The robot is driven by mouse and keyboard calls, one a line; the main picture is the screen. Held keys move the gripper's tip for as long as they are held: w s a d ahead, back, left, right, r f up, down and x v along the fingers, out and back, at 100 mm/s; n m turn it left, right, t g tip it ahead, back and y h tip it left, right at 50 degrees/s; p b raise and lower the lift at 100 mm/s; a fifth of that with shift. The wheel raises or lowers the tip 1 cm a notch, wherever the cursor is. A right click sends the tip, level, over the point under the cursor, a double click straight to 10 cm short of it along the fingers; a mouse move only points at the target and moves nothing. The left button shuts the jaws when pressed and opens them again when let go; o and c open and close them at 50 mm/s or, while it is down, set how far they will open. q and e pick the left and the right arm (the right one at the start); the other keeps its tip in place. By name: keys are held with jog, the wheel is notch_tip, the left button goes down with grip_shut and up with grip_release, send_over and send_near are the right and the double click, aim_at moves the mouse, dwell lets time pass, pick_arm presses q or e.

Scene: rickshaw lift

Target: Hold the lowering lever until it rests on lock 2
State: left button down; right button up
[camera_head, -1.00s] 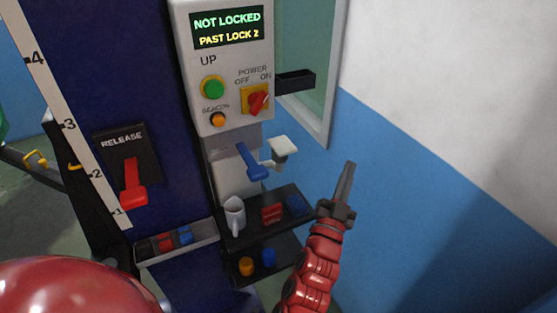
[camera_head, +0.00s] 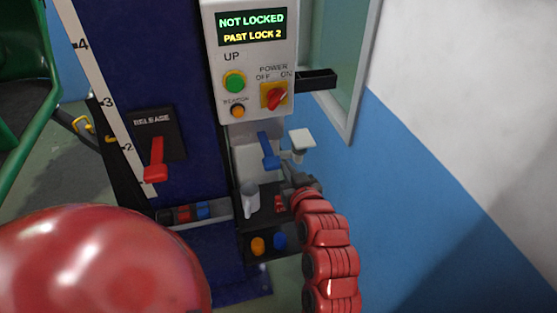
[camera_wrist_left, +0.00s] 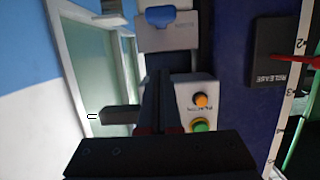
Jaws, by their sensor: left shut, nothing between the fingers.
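The blue lever (camera_head: 269,152), likely the lowering lever, is on the grey housing below the control box. It hangs downward at a slant, and its blue end also shows at the top of the left wrist view (camera_wrist_left: 168,16). The display (camera_head: 251,26) reads "NOT LOCKED" and "PAST LOCK 2". My left gripper (camera_head: 288,176) is shut and empty, just below and right of the blue lever; I see no contact. Its shut fingers (camera_wrist_left: 159,95) show in the left wrist view. My right gripper is not in view.
A red release lever (camera_head: 154,160) is on the blue column, left. The control box has a green button (camera_head: 235,82) and red power switch (camera_head: 277,97). A white pad (camera_head: 302,140) stands right of the blue lever.

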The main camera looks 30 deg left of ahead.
pick_arm(q)
jog(key=w+a+f, duration=0.6)
jog(key=a, duration=0.1)
jog(key=shift+w+a+f, duration=0.15)
jog(key=shift+w+f, duration=0.05)
jog(key=shift+f, duration=0.05)
dwell(0.5)
